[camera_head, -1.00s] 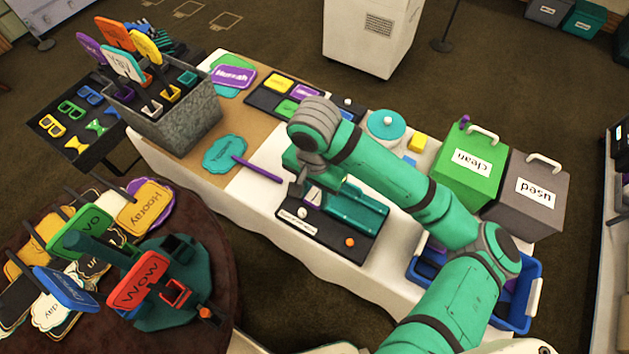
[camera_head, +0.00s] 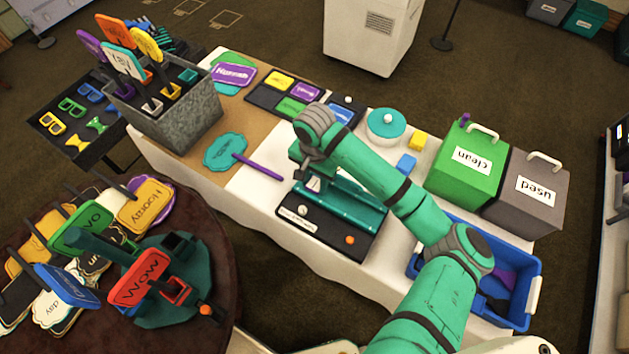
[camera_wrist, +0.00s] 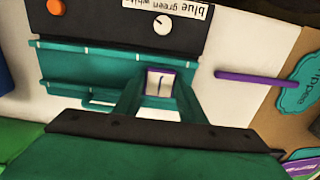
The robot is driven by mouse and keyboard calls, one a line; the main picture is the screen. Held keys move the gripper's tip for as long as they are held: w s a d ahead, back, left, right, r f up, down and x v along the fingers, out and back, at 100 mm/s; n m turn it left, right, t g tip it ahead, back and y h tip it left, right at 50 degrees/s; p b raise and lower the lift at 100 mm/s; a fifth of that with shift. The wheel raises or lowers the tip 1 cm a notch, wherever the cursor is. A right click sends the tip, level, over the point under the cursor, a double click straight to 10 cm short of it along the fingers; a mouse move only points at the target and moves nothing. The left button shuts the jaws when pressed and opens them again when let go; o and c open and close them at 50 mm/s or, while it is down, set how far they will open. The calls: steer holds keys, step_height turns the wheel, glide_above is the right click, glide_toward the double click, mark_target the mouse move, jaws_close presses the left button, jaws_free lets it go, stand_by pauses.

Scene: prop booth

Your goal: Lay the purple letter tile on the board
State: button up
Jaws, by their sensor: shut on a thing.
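My gripper (camera_wrist: 160,88) is shut on a small white tile with a purple edge and a purple mark (camera_wrist: 160,82), seen between the fingertips in the wrist view. In that view the tile overlaps the edge of the teal ledged board (camera_wrist: 90,68); I cannot tell whether it touches. The teal part lies along a dark base (camera_head: 336,238) with an orange knob, a white knob and a "blue green white" label. In the head view my gripper (camera_head: 312,180) is over the left end of the teal part, and the tile is mostly hidden.
A teal paddle sign (camera_head: 225,151) with a purple handle lies left of the board. A blue block (camera_head: 406,163), a yellow block (camera_head: 417,140) and a round teal-topped container (camera_head: 386,123) stand behind. A blue crate (camera_head: 532,290) and the clean (camera_head: 466,178) and used (camera_head: 525,205) bins are at right.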

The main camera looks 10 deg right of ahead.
steer(key=shift+f, duration=0.15)
steer(key=o, duration=1)
